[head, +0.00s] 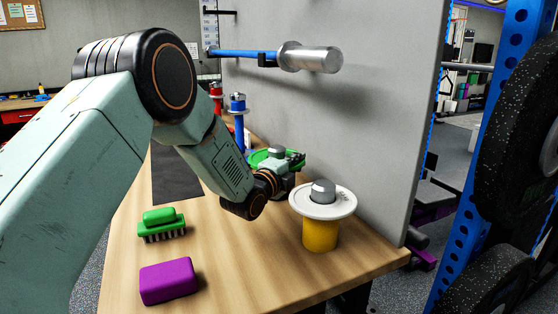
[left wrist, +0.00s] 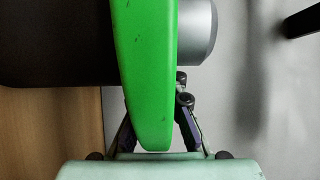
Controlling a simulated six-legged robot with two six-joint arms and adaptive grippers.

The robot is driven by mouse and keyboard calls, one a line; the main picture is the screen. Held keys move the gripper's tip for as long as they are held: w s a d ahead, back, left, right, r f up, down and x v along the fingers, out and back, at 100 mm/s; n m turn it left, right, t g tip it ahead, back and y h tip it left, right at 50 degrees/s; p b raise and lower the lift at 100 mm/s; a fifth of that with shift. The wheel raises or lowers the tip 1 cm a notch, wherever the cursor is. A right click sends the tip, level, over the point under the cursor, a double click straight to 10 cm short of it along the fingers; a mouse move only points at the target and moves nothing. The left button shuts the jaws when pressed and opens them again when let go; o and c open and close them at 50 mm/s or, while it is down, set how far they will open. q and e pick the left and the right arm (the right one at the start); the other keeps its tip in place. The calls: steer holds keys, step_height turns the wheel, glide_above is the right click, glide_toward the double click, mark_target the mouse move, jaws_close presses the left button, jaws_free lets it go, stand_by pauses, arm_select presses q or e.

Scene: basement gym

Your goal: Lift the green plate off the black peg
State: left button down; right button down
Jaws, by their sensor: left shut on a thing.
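The green plate (head: 262,157) sits on the peg behind my left gripper (head: 290,161) in the head view, which hides part of it. In the left wrist view the green plate (left wrist: 145,70) comes down edge-on between the fingers of my left gripper (left wrist: 157,118), which is shut on its rim. The dark body of the black peg (left wrist: 55,42) is on one side of the plate, close against it. The peg's silver top (left wrist: 197,32) sticks out on the other side. In the head view the black body is hidden. My right gripper is not in view.
A white plate (head: 336,206) sits on a yellow peg (head: 320,236) just right of my gripper. A grey panel (head: 330,110) stands behind, with a blue bar (head: 240,53) overhead. A green brush (head: 161,226) and a purple block (head: 168,281) lie on the wooden bench (head: 235,275).

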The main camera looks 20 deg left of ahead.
arm_select(q)
steer(key=shift+w+r, duration=0.1)
steer(key=shift+r, duration=0.2)
step_height(320, 180, up, 10)
steer(key=shift+f+p, duration=0.15)
steer(key=shift+p, duration=0.85)
